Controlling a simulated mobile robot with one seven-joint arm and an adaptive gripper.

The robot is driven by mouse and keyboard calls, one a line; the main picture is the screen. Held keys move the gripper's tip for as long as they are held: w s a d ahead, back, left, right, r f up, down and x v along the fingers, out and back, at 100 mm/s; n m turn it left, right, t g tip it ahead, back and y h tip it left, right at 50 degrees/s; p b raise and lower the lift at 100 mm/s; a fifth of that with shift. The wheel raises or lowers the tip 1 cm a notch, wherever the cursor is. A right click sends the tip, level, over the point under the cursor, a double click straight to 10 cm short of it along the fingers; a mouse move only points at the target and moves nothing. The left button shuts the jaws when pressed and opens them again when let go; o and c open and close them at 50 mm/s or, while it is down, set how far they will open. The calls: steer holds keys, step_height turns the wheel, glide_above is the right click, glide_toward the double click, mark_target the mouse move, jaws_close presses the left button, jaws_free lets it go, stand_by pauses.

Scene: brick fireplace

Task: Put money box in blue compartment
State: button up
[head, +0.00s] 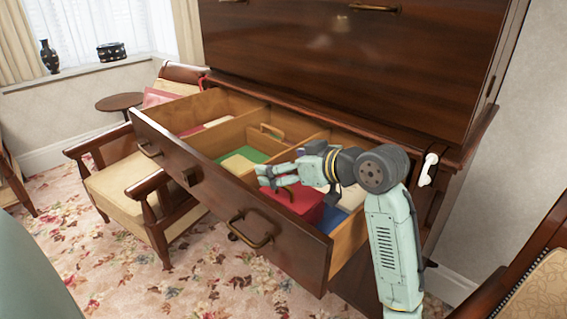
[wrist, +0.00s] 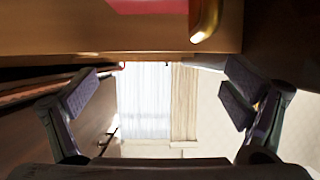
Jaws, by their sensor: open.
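The red money box (head: 298,203) is in the front right part of the open drawer (head: 190,172), below and beside my gripper. The blue compartment (head: 330,218) shows its blue floor just right of the box, so the box appears to sit inside it. Whether the box rests flat is hidden. My gripper (head: 268,176) is over the box, its fingers pointing left. In the wrist view my gripper (wrist: 160,97) is open, with nothing between its fingers. A strip of red (wrist: 147,6) and a brass-coloured handle (wrist: 205,20) show at that view's top edge.
Wooden dividers split the drawer. A green-floored compartment (head: 254,155) holds a pale item (head: 236,165). A cream chair (head: 125,183) stands close to the drawer's left. A tall dark cabinet (head: 350,60) rises behind. Carpet in front is clear.

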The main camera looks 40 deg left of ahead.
steer(key=shift+r, duration=0.2)
steer(key=w+b+v, duration=0.1)
steer(key=v, duration=1.1)
steer(key=shift+s+r, duration=0.4)
steer(key=shift+s, duration=0.05)
steer(key=shift+a, duration=0.1)
